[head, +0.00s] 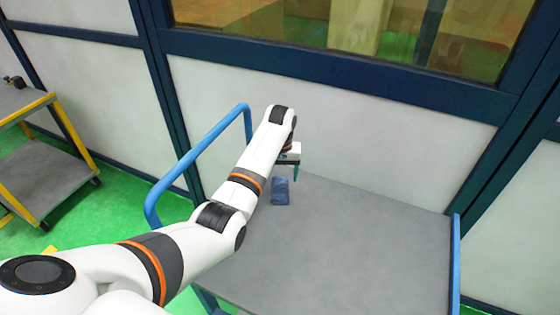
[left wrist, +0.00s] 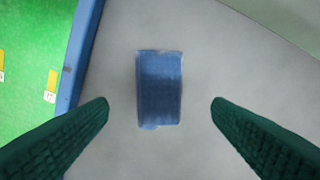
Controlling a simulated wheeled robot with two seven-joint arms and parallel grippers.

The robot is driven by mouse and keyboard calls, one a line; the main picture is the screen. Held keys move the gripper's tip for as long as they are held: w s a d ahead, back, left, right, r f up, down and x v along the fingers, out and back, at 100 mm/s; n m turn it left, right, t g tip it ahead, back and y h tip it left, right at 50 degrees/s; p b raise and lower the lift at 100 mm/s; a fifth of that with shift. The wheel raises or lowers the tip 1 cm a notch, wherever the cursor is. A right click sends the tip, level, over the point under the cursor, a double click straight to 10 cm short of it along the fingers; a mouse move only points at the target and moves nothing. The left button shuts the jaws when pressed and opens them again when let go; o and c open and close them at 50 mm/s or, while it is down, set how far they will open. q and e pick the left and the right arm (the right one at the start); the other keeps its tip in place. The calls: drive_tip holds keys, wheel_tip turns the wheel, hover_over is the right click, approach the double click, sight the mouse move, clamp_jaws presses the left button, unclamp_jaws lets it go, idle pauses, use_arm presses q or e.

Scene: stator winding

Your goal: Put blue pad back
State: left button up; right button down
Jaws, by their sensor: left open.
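The blue pad (head: 280,192) lies on the grey cart top near its far left side. It also shows in the left wrist view (left wrist: 160,88) as a dark blue, slightly worn rectangle. My left gripper (head: 293,172) is above and close to the pad in the head view. In the left wrist view its two dark green fingers (left wrist: 160,105) are spread wide, with the pad between and beyond them. The gripper is open and empty. My right gripper is not in view.
The grey cart top (head: 350,240) is otherwise bare. A blue rail (head: 195,150) runs along its left side and a blue edge (head: 455,265) along its right. A white panelled wall (head: 400,155) stands behind. A yellow-framed shelf cart (head: 40,150) stands at far left on the green floor.

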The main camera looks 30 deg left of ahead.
sight(280, 187)
use_arm(q)
wheel_tip(280, 187, up, 6)
drive_tip(key=shift+b, duration=0.3)
idle(0.3)
